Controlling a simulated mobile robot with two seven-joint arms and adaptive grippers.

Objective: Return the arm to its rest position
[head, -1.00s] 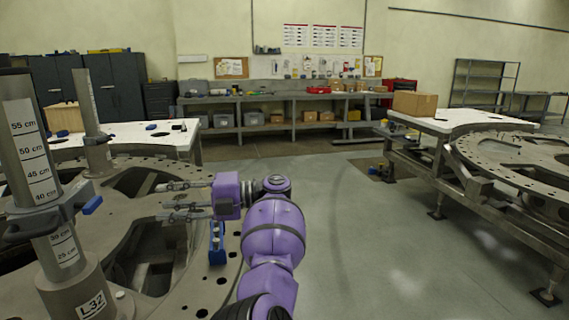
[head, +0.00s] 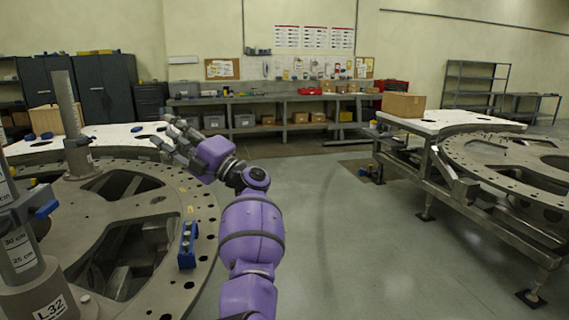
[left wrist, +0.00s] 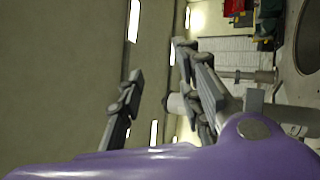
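My left arm (head: 251,235) is purple and rises from the bottom centre of the head view. My left gripper (head: 166,131) is raised above the far right part of the turret plate (head: 203,205), with its grey fingers pointing up and left. In the left wrist view the fingers (left wrist: 160,90) are spread apart with nothing between them. A blue block (head: 187,245) stands on the plate's right rim, below and apart from the gripper. My right gripper is not in view.
A graduated post (head: 20,250) labelled L32 and a second post (head: 70,120) stand on the plate at left. A white table (head: 105,137) lies behind it. Another table with a ring plate (head: 470,165) is at right. The floor (head: 330,230) between is clear.

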